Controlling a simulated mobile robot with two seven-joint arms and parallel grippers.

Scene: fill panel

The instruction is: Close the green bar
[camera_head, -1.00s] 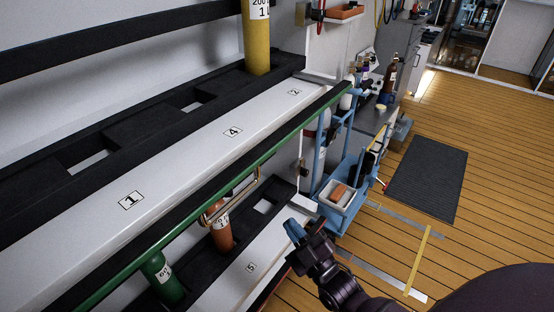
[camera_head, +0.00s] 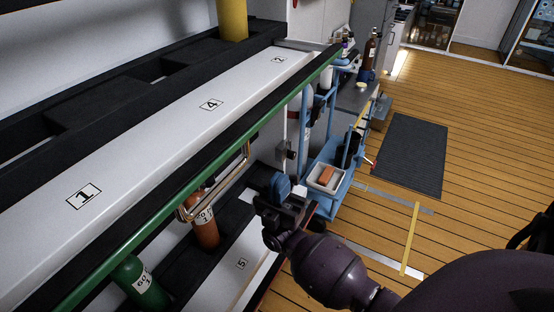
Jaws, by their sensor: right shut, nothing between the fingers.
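The green bar (camera_head: 195,180) runs diagonally along the front edge of the rack, from the lower left to the upper middle. A bent metal handle piece (camera_head: 222,188) hangs below it, beside the orange cylinder. My right gripper (camera_head: 274,192) is shut and empty, below and to the right of the bar, in front of the lower rack. It appears apart from the bar and the metal piece. My left gripper is out of view.
A yellow cylinder (camera_head: 232,18) stands in the upper rack; an orange cylinder (camera_head: 204,222) and green cylinder (camera_head: 138,280) stand below. A blue cart (camera_head: 335,160) with a white bin (camera_head: 327,178) stands right of the rack. The wooden floor beyond has a dark mat (camera_head: 402,155).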

